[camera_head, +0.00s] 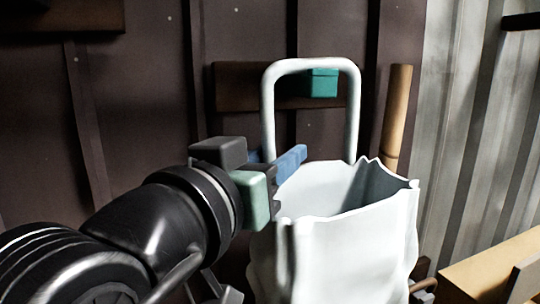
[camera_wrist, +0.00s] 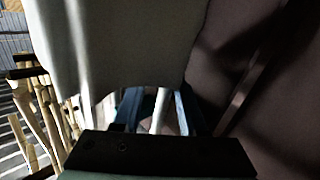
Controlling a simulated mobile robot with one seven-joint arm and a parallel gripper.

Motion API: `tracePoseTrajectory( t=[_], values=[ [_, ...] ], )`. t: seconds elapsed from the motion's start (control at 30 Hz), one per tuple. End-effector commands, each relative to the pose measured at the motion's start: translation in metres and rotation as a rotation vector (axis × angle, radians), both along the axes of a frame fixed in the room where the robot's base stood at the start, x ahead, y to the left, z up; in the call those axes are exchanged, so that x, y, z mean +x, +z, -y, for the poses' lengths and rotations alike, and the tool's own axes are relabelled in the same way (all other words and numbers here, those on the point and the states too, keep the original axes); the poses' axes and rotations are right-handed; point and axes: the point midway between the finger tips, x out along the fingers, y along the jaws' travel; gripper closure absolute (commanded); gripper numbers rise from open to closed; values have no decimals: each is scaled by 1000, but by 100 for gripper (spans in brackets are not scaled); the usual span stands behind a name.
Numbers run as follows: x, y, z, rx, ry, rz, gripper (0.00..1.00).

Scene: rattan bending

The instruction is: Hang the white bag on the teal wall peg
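The white bag (camera_head: 350,245) is upright with its mouth open, and its stiff looped handle (camera_head: 268,115) stands up above it. The teal wall peg (camera_head: 322,83) shows inside the loop, just under its top bar; I cannot tell whether the bar rests on it. My gripper (camera_head: 280,158) is at the lower left leg of the handle, beside the bag's mouth. In the wrist view, its blue fingers (camera_wrist: 160,110) stand apart on either side of the white handle leg, with gaps visible. The bag (camera_wrist: 120,45) fills the upper left there. Its bottom is out of view.
The peg sits on a dark wooden board (camera_head: 236,87) on a brown ribbed wall. A rattan pole (camera_head: 396,115) stands right of the bag. A wooden surface (camera_head: 490,268) is at lower right. Several rattan poles (camera_wrist: 50,115) show at left in the wrist view.

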Motion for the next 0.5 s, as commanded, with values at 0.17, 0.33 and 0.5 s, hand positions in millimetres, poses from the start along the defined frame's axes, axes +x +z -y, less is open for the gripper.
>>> tracePoseTrajectory(
  t=[0.17, 0.33, 0.5],
  values=[
    [0, 0, 0, 0, -1, -1, 46],
    [0, -1, 0, 1, -1, -3, 46],
    [-7, -2, -4, 1, 1, -1, 46]
  ],
)
